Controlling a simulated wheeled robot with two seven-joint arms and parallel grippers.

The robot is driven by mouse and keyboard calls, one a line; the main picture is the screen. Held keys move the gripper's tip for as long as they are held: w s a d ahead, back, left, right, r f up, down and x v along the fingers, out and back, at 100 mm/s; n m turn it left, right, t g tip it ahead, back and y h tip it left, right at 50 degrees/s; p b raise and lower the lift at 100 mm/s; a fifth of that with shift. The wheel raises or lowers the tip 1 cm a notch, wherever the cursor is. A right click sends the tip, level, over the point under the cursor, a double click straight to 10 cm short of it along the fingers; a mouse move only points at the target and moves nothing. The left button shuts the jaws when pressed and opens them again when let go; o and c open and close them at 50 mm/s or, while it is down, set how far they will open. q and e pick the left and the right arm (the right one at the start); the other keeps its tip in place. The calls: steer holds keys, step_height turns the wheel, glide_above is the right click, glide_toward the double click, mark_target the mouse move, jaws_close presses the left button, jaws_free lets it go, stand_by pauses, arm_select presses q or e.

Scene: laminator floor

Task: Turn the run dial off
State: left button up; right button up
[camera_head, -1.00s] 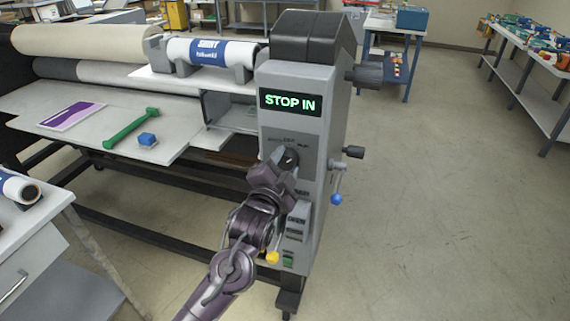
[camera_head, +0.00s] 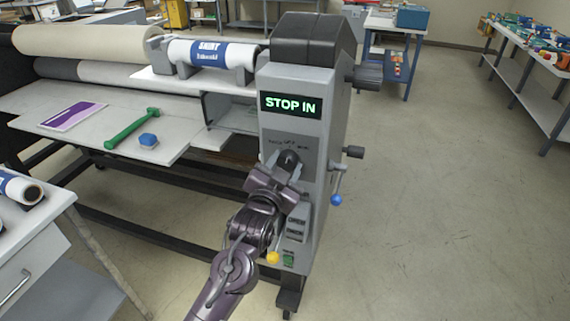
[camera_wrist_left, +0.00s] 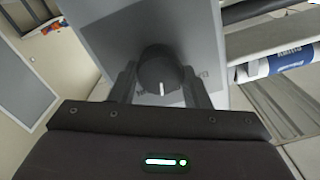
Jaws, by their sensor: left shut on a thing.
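The run dial (camera_head: 288,158) is a dark round knob on the front of the grey control tower (camera_head: 291,123), below a green-lit display (camera_head: 290,105) that reads "STOP IN". My left gripper (camera_head: 275,172) reaches up to the dial from below and is shut on it. In the left wrist view the dial (camera_wrist_left: 158,70) sits between my two fingers, with a white pointer mark on its face. The lettering around the dial is too small or covered to read fully. My right gripper is not in view.
A crank with a blue knob (camera_head: 337,199) sticks out at the tower's right side, and a yellow knob (camera_head: 273,258) is low at its front. A green tool (camera_head: 131,128) and a blue piece (camera_head: 148,140) lie on the laminator table. The floor at right is clear.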

arm_select(q)
steer(key=shift+f+n, duration=0.1)
steer(key=shift+n, duration=1.1)
steer(key=o, duration=1)
steer(key=b+v, duration=0.2)
steer(key=v, duration=0.5)
steer(key=shift+s+a, duration=0.15)
steer(key=shift+s, duration=0.2)
